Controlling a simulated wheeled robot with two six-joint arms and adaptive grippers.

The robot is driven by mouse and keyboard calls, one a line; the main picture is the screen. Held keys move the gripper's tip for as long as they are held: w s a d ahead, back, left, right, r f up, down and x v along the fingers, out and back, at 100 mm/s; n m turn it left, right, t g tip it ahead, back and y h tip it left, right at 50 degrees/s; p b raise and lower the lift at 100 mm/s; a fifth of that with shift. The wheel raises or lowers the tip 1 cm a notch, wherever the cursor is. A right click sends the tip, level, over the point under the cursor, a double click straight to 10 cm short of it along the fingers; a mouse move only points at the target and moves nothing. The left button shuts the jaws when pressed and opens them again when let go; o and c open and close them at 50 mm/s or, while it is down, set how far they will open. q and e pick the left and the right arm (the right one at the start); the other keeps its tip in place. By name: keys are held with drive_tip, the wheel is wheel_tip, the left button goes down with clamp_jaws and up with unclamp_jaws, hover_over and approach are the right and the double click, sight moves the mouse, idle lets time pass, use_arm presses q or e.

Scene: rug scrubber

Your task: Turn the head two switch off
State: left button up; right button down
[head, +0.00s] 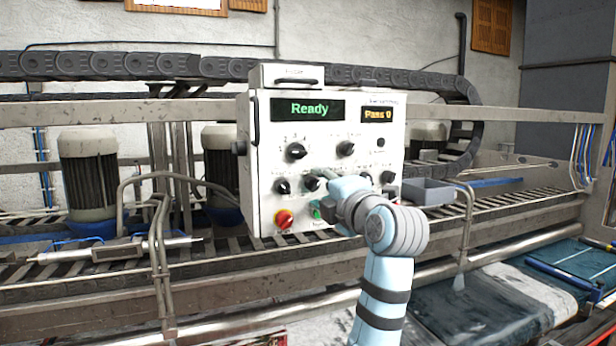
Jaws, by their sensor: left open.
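A white control box (262,150) stands in the middle of the head view. Its green display (308,109) reads "Ready" and its orange display (377,115) reads "Pass 0". A lower row of black rotary switches runs across its front. The labels are too small to read, so I cannot tell which is head two. The leftmost lower switch (282,186) is clear of my arm, and the second one (311,183) is right beside my fingertips. My left gripper (323,181) is open at the panel, partly hidden by its own wrist. Contact with the switch cannot be told. My right gripper is out of view.
Two larger black knobs (296,151) sit above the row. A red emergency button (284,219) and a green button (315,210) are below, close to my gripper. A grey bin (427,191) stands right of the box. A bent metal rail (160,250) stands at the left front.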

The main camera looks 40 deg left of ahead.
use_arm(q)
drive_tip(key=shift+x, duration=0.95)
drive_tip(key=shift+s, duration=0.2)
drive_tip(key=shift+c, duration=0.3)
